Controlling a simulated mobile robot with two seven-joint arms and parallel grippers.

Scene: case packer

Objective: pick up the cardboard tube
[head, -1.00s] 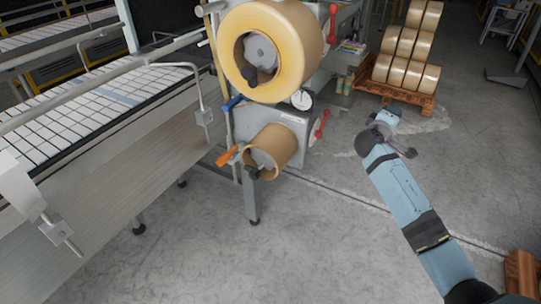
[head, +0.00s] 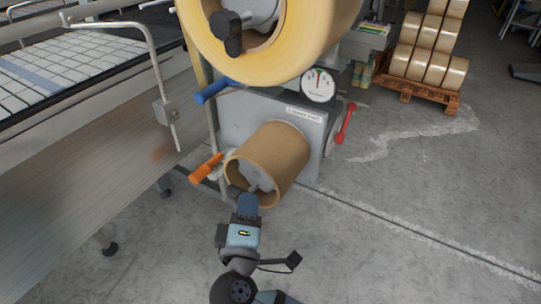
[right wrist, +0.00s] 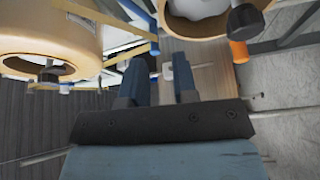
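The cardboard tube (head: 280,157) is a brown hollow cylinder. It sits sideways on the lower spindle of the grey machine, with its open end facing me. My right gripper (head: 246,203) is in front of the lower part of that open end in the head view; I cannot tell whether it touches. In the right wrist view, the tube's rim (right wrist: 176,24) shows at the top, beyond the fingers. The right gripper (right wrist: 160,70) there has its two fingers apart and nothing between them. My left gripper is not in view.
A large yellow tape roll (head: 330,45) hangs just above the tube. An orange lever (head: 206,168), a blue lever (head: 214,90) and a red lever (head: 346,123) stick out nearby. A conveyor (head: 90,180) stands at the left. The floor at the right is clear up to a pallet (head: 418,95) of rolls.

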